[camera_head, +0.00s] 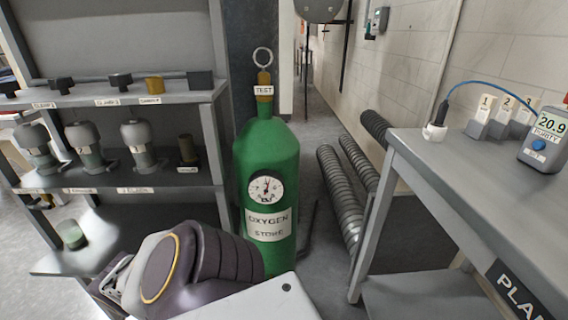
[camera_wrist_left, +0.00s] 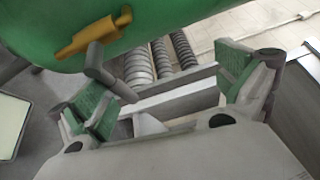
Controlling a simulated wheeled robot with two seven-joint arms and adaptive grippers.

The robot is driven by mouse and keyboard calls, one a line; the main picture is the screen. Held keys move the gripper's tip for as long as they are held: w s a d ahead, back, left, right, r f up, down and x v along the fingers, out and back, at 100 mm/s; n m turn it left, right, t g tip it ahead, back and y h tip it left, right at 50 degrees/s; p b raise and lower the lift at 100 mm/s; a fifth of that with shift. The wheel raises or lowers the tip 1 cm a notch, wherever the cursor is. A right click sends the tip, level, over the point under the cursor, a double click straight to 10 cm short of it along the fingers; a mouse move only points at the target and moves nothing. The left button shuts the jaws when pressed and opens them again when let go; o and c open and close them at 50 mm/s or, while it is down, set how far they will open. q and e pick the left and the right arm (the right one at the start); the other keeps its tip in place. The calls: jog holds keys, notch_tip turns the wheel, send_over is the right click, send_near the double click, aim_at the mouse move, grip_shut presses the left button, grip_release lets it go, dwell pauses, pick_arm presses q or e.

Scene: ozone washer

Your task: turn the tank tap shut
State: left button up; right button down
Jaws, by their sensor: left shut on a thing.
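The green oxygen tank (camera_head: 268,160) stands upright in the middle of the head view, with a round gauge on its front. In the left wrist view the tank (camera_wrist_left: 45,25) fills the top left. A yellow fitting (camera_wrist_left: 92,36) sticks out of it, and the grey lever of the tap (camera_wrist_left: 110,74) slants down from it. The lever is close to the left finger. In the head view my arm hides the gripper and the tap. My right gripper is not in view.
A grey shelf (camera_head: 185,98) with several valve parts stands at the left. A workbench (camera_head: 450,160) with a handheld meter (camera_head: 543,140) stands at the right. Ribbed hoses (camera_head: 340,195) lie along the wall. The aisle floor (camera_head: 318,125) behind the tank is clear.

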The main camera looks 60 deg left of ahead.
pick_arm(q)
jog(key=shift+s+d+r, duration=0.4)
jog(key=shift+d, duration=0.3)
jog(key=shift+c, duration=0.3)
jog(key=shift+s+d+r, duration=0.1)
jog(key=shift+s+d, duration=0.05)
jog(key=shift+s, duration=0.05)
jog(key=shift+c, duration=0.3)
jog(key=shift+s+d, duration=0.2)
jog(key=shift+c, duration=1.3)
jog(key=shift+s+d, duration=0.1)
jog(key=c, duration=0.5)
jog(key=shift+f, duration=0.2)
jog(key=shift+c, duration=0.6)
jog(key=f+v, duration=0.2)
jog(key=v, duration=0.8)
jog(key=shift+d, duration=0.5)
jog(key=shift+s, duration=0.1)
